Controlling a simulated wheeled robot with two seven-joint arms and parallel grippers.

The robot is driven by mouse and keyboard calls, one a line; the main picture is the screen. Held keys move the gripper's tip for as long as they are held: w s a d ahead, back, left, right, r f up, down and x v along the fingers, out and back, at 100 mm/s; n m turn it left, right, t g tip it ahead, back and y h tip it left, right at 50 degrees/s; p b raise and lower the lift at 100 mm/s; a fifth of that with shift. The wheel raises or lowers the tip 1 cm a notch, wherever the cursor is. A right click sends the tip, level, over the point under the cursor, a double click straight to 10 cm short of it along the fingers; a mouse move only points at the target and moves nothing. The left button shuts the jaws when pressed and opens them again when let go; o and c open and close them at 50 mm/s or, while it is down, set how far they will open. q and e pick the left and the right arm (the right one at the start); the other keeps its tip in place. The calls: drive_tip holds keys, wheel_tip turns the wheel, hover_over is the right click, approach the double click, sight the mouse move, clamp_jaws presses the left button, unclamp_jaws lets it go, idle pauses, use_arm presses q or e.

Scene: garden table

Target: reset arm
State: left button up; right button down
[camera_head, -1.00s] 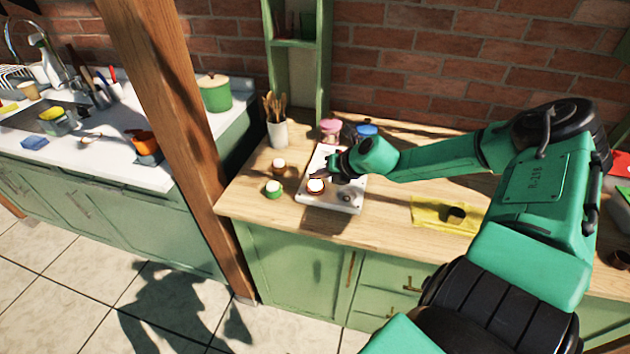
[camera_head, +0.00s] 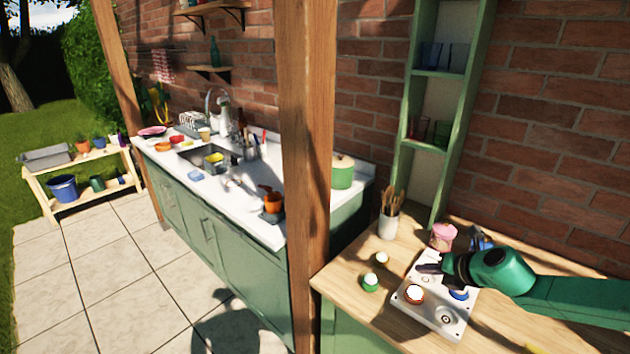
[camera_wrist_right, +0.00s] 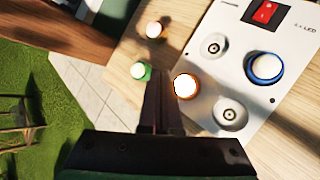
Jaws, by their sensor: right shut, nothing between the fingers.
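My right gripper (camera_head: 430,268) is shut and empty, above the back left part of a white panel (camera_head: 431,324) on the wooden counter. In the wrist view its closed fingers (camera_wrist_right: 160,95) point between a green-based bulb (camera_wrist_right: 140,71) and a red-orange-based bulb (camera_wrist_right: 185,86). The red-orange-based bulb (camera_head: 414,294) sits on the panel, as does a blue-based bulb (camera_wrist_right: 265,67). The panel also has bare round sockets (camera_wrist_right: 213,46) and a red switch (camera_wrist_right: 265,12). The green-based bulb (camera_head: 370,282) and another bulb (camera_head: 382,258) stand on the counter. My left gripper is out of view.
A pot of wooden utensils (camera_head: 388,226), a pink-lidded jar (camera_head: 443,236) and a green shelf (camera_head: 440,110) stand behind the panel. A wooden post (camera_head: 308,150) rises at the counter's left. Beyond it are a sink counter (camera_head: 225,195) and open tiled floor (camera_head: 110,265).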

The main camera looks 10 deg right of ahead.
drive_tip(key=s+a+f+m, duration=0.1)
drive_tip(key=a+f+m, duration=0.1)
drive_tip(key=a+m, duration=0.1)
drive_tip(key=s+a+f+m+t+h, duration=0.1)
drive_tip(key=a+f+m, duration=0.1)
drive_tip(key=m, duration=0.4)
drive_tip(key=s+a+f+m+t+h, duration=0.1)
drive_tip(key=a+f+m, duration=0.1)
drive_tip(key=a+m, duration=0.3)
drive_tip(key=shift+f, duration=0.25)
drive_tip(key=s+a+f+m+g, duration=0.2)
drive_tip(key=s+a+m+g, duration=0.15)
drive_tip(key=s+m, duration=0.35)
drive_tip(key=s+a+f+m+g, duration=0.2)
drive_tip(key=s+m+g, duration=0.3)
drive_tip(key=s, duration=0.4)
drive_tip(key=s+f, duration=0.3)
drive_tip(key=f, duration=2.1)
drive_tip(key=s+d+f+g, duration=0.1)
drive_tip(key=s+d+f, duration=0.1)
drive_tip(key=s+f, duration=1.2)
drive_tip(key=s, duration=0.2)
drive_tip(key=shift+s+d+m, duration=0.25)
drive_tip(key=shift+s+m, duration=0.05)
drive_tip(key=shift+s, duration=0.05)
